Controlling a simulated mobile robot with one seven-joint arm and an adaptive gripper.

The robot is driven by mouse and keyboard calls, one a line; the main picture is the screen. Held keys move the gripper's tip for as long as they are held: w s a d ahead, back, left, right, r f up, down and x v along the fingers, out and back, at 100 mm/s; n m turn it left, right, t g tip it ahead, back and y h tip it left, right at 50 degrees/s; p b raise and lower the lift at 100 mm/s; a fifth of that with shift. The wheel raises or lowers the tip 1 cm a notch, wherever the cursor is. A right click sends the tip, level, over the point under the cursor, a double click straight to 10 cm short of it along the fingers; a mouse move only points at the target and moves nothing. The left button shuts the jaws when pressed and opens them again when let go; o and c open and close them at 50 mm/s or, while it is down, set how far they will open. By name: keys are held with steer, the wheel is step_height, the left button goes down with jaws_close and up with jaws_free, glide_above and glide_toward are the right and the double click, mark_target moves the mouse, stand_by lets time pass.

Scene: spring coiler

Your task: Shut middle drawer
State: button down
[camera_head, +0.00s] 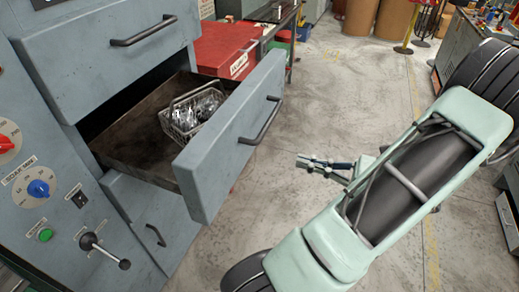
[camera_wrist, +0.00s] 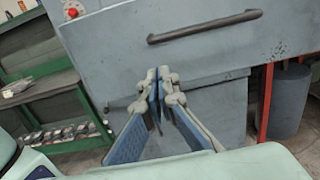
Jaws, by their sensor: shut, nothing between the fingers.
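The middle drawer (camera_head: 232,138) stands well open from the blue-grey cabinet in the head view, with a dark bar handle (camera_head: 262,121) on its front. A wire basket (camera_head: 190,112) of shiny metal parts sits inside it. My gripper (camera_head: 302,161) is to the right of the drawer front, apart from it, over the floor. In the wrist view my gripper (camera_wrist: 158,76) has its fingertips together and empty. A grey drawer front (camera_wrist: 230,55) with a dark handle (camera_wrist: 205,27) is ahead of and above the fingertips.
The top drawer (camera_head: 100,60) is above and the bottom drawer (camera_head: 150,225) is below. A control panel (camera_head: 45,195) with knobs and a lever is at the left. A red toolbox (camera_head: 222,48) stands behind the open drawer. The floor (camera_head: 330,95) around my gripper is clear.

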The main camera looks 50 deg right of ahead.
mark_target(242, 145)
steer(key=x, duration=1.4)
